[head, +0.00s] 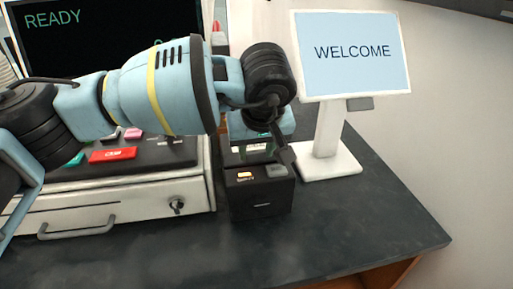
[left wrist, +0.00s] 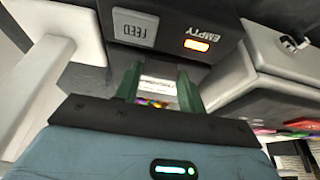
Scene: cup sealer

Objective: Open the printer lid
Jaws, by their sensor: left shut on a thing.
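The printer (head: 262,195) is a small black box on the dark counter, between the cash register and the sign stand. Its front panel carries a lit orange EMPTY light and a grey FEED button, which also show in the left wrist view on the printer (left wrist: 172,42). My left gripper (head: 258,150) reaches down onto the top of the printer from above. Its green fingers (left wrist: 160,76) are shut on the printer lid (left wrist: 157,86), a piece with a pale label between them. My own wrist hides much of the lid in the head view. My right gripper is not in view.
A cash register (head: 110,190) with a READY screen (head: 100,35) stands close on the left. A WELCOME sign (head: 350,55) on a white stand is close on the right. The counter (head: 350,230) is clear in front and to the right.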

